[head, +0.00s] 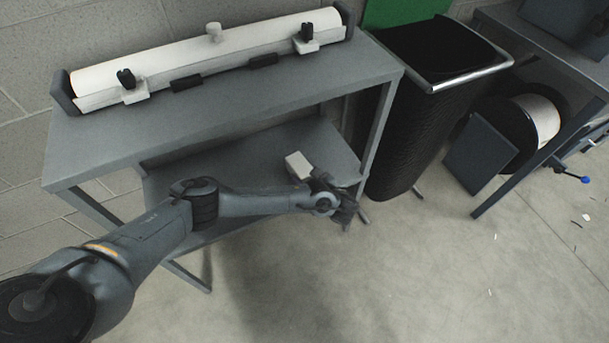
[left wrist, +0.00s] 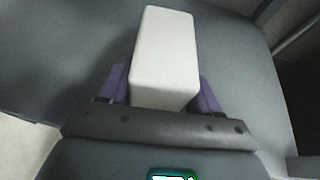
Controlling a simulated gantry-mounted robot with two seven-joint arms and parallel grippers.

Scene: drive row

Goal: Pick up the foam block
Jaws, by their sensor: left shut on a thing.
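The foam block (head: 299,165) is a white rectangular block at the lower shelf of the grey table in the head view. It also shows in the left wrist view (left wrist: 165,55), between the purple fingers. My left gripper (head: 310,178) is shut on the block; it also shows in the left wrist view (left wrist: 163,88). Whether the block touches the shelf or is held above it, I cannot tell. My right gripper is not in view.
The grey table (head: 250,98) has an upper top carrying a long white roll (head: 200,52) in a holder. Its lower shelf (head: 335,150) looks otherwise bare. A black bin (head: 420,115) stands to the right. A dark panel (head: 480,155) leans near another table. Open floor lies in front.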

